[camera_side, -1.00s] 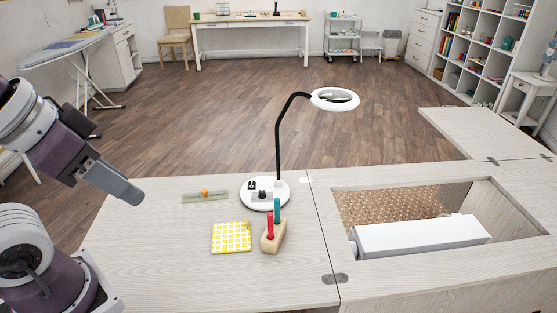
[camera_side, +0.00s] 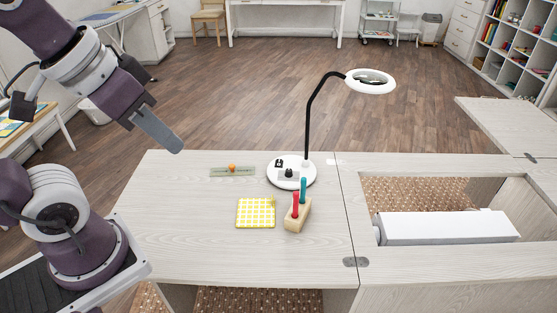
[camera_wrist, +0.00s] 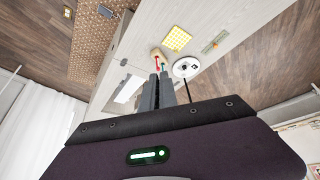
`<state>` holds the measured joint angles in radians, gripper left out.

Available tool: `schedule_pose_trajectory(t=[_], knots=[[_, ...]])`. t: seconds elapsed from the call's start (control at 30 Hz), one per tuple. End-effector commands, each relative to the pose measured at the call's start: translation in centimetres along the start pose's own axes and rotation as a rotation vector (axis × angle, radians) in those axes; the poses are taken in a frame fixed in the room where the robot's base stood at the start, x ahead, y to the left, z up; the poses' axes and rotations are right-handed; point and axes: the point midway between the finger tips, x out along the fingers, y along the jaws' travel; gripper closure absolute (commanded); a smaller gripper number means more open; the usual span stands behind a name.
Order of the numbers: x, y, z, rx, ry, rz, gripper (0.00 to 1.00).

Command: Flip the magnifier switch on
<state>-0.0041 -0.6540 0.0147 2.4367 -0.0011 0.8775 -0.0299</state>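The magnifier lamp (camera_side: 370,79) has a white ring head on a bent black neck. Its round white base (camera_side: 301,184) stands on the cabinet top. On the base sit a small black-and-white part (camera_side: 278,163) and a dark knob-like part (camera_side: 289,173); I cannot tell which is the switch or its position. The base also shows in the wrist view (camera_wrist: 186,67), near the fingers. My gripper (camera_side: 172,144) hangs in the air left of the lamp, touching nothing. In the wrist view its two fingers (camera_wrist: 158,88) lie close together with nothing seen between them.
A wooden block (camera_side: 297,217) with a red and a teal handle stands in front of the lamp base. A yellow checked pad (camera_side: 256,212) and a grey-green strip with an orange knob (camera_side: 232,170) lie to its left. A recessed opening (camera_side: 470,258) is at right.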

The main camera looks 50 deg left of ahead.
Motion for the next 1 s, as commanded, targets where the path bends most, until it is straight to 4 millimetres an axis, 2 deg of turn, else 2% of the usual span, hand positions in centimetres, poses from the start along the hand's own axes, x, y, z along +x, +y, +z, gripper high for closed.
schedule_pose_trajectory(t=[0.07,0.17,0.2,0.27,0.3,0.37,0.43,0.5,0.6,0.7,0.83,1.0], knots=[[1.0,-0.5,-3.6,-0.067,-0.024,-0.004,1.00],[3.7,-1.6,-9.4,-0.179,-0.047,-0.023,1.00],[5.1,-2.3,-11.5,-0.222,-0.055,-0.034,1.00],[7.8,-3.4,-14.5,-0.287,-0.067,-0.056,1.00],[9.8,-4.2,-16.2,-0.328,-0.074,-0.074,1.00],[13.2,-5.6,-18.6,-0.386,-0.083,-0.103,1.00],[17.5,-7.4,-20.8,-0.447,-0.092,-0.143,1.00],[22.0,-9.2,-22.2,-0.500,-0.097,-0.183,1.00],[27.8,-11.4,-23.2,-0.553,-0.100,-0.234,1.00],[32.2,-13.0,-23.3,-0.584,-0.101,-0.271,1.00],[35.1,-14.1,-23.1,-0.604,-0.099,-0.296,1.00],[35.7,-14.3,-23.0,-0.608,-0.098,-0.300,1.00]])
